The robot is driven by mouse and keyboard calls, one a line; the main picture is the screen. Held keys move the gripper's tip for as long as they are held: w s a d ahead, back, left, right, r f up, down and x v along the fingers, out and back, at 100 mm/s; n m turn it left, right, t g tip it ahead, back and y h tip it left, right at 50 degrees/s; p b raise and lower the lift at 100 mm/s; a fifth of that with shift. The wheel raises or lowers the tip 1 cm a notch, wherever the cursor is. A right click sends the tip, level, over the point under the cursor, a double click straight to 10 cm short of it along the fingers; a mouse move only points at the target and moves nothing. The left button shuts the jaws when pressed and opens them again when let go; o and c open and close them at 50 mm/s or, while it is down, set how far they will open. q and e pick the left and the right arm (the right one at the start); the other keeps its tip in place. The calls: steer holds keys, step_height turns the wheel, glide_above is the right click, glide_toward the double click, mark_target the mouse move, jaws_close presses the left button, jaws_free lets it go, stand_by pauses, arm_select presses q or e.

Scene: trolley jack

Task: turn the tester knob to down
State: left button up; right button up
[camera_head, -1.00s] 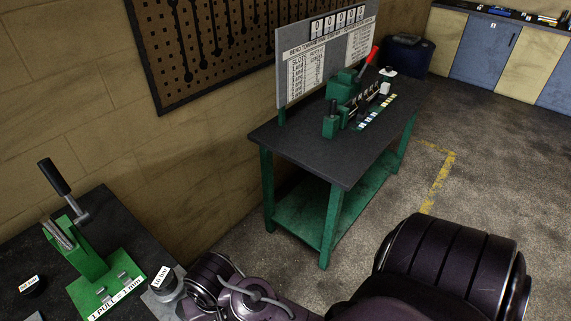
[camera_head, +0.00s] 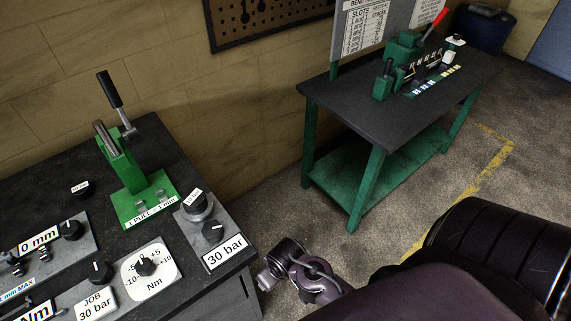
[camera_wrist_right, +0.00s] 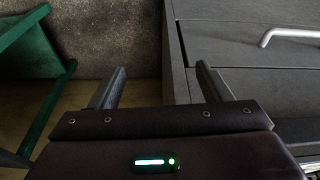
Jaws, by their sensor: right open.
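Several black knobs stand on the bench (camera_head: 165,245) at lower left. One knob (camera_head: 212,232) is on a grey plate labelled 30 bar, in front of a round black-topped part (camera_head: 194,203). I cannot tell which is the tester knob. My right gripper (camera_wrist_right: 158,88) is open and empty in the right wrist view, beside a grey drawer front (camera_wrist_right: 245,70). In the head view my right wrist is low, right of the bench. My left gripper is not in view.
A green lever device (camera_head: 125,165) stands on the bench. A green-legged table (camera_head: 370,110) with a tester and signboard stands at the back right. Bare floor (camera_head: 270,210) lies between. A drawer handle (camera_wrist_right: 290,33) sticks out in the right wrist view.

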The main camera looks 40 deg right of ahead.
step_height(320, 180, down, 11)
steer(key=s+b, duration=0.1)
steer(key=s, duration=0.1)
steer(key=shift+s+d+f+n+b, duration=0.15)
steer(key=shift+s+d+n+b, duration=0.15)
steer(key=shift+s+d+b, duration=0.1)
